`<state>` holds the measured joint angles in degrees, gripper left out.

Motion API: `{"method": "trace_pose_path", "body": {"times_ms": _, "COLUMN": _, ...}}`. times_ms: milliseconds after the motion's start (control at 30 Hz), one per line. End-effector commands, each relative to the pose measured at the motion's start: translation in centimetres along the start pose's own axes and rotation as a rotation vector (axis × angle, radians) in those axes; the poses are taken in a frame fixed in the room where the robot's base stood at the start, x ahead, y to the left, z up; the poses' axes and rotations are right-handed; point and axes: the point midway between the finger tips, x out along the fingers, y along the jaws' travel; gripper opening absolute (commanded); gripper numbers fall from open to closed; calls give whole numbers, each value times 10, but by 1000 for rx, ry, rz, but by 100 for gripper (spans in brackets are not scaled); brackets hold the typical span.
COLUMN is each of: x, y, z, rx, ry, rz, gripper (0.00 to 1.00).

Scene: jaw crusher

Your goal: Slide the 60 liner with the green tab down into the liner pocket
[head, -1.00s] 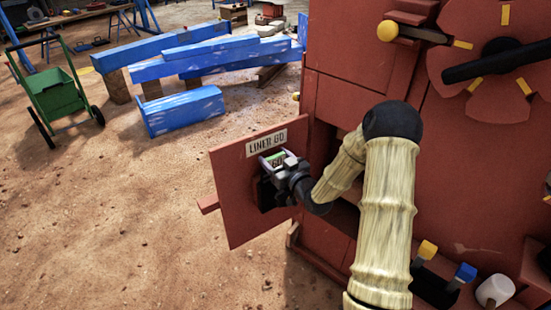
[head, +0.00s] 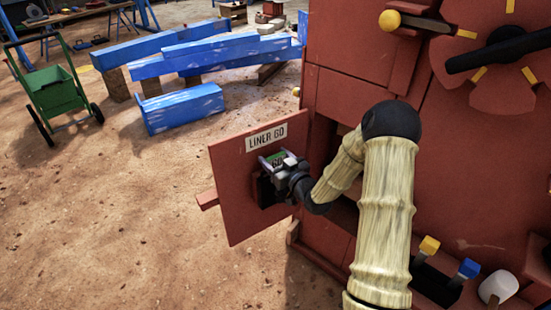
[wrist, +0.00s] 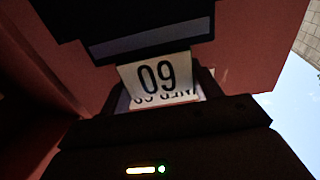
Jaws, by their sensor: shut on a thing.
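My gripper (head: 283,172) is shut on the 60 liner (head: 279,162), in front of the open red door. In the wrist view a white plate (wrist: 158,78) reads 60 upside down, close to dark parts of the gripper. The rest of the liner is hidden by the gripper and shadow. I cannot make out the liner pocket, so I cannot tell how the liner sits relative to it.
The red door (head: 234,205) with a LINER 60 label (head: 266,137) hangs open beside the red crusher body (head: 450,190). Yellow and blue handles (head: 466,270) stick out low on the right. A green cart (head: 55,92) and blue beams (head: 183,107) lie behind. Open dirt is at left.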

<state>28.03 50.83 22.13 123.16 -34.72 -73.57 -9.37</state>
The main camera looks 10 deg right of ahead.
Motion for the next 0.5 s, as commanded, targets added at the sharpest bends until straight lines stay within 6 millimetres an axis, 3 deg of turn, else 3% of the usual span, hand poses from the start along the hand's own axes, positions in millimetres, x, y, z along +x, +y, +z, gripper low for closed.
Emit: {"method": "trace_pose_path", "body": {"times_ms": 500, "x": 1, "y": 0, "z": 8, "rx": -2, "ry": 7, "rz": 0, "gripper": 0}}
